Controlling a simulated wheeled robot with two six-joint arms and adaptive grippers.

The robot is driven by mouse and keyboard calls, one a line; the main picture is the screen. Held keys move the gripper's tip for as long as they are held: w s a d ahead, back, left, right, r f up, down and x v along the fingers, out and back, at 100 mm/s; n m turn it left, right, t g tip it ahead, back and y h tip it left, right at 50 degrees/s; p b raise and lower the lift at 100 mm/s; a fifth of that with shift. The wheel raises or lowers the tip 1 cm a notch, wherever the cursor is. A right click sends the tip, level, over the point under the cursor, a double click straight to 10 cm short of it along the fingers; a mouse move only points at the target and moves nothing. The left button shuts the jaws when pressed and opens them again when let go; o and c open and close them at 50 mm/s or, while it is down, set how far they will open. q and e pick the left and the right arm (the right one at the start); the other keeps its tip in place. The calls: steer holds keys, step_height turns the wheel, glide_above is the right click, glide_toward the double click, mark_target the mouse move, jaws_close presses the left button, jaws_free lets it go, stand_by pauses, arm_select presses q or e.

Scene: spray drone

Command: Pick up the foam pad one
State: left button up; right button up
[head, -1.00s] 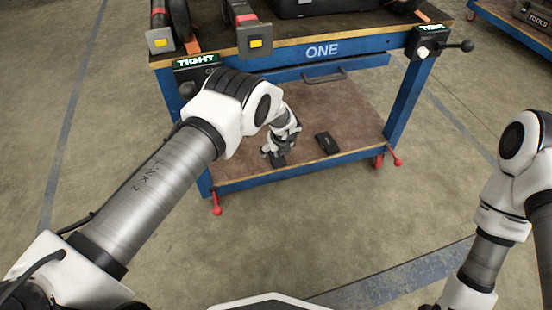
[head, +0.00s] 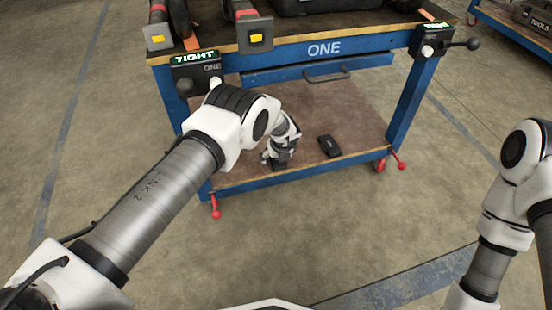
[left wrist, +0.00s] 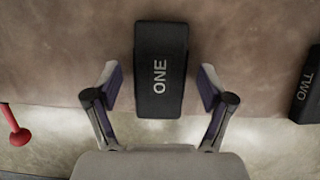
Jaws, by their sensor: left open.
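The foam pad one is a black block marked ONE (left wrist: 159,70) in the left wrist view, lying on the brown lower shelf. My left gripper (left wrist: 160,88) is open, with one finger on each side of the pad's near half and a gap on both sides. In the head view my left gripper (head: 280,160) is low at the shelf's front edge, and the arm hides most of the pad. A second black pad marked TWO (left wrist: 308,85) lies to the right; it also shows in the head view (head: 328,146). My right gripper is not in view.
The blue workbench ONE (head: 324,49) has a drawer handle (head: 327,75) above the shelf (head: 345,112). Red casters (head: 215,208) stand at its front corners. Clamps with levers (head: 432,46) sit at the top edge. The shelf around the pads is mostly bare.

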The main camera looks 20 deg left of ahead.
mark_target(277, 159)
arm_select(q)
steer(key=c, duration=0.8)
steer(key=shift+r, duration=0.1)
steer(key=shift+r+p, duration=0.6)
steer(key=shift+r, duration=0.05)
steer(key=p+v, duration=0.2)
steer(key=v, duration=0.1)
steer(key=shift+w+a+r, duration=0.2)
steer(key=shift+w, duration=0.05)
steer(key=s+d+p, duration=0.3)
steer(key=s, duration=0.1)
steer(key=s+d+p, duration=0.4)
steer(key=s, duration=0.1)
steer(key=s+d+p, duration=0.3)
steer(key=s+p, duration=0.1)
steer(key=s, duration=0.1)
steer(key=shift+s+d+f, duration=0.1)
steer(key=shift+d+f, duration=0.05)
steer(key=shift+f, duration=0.15)
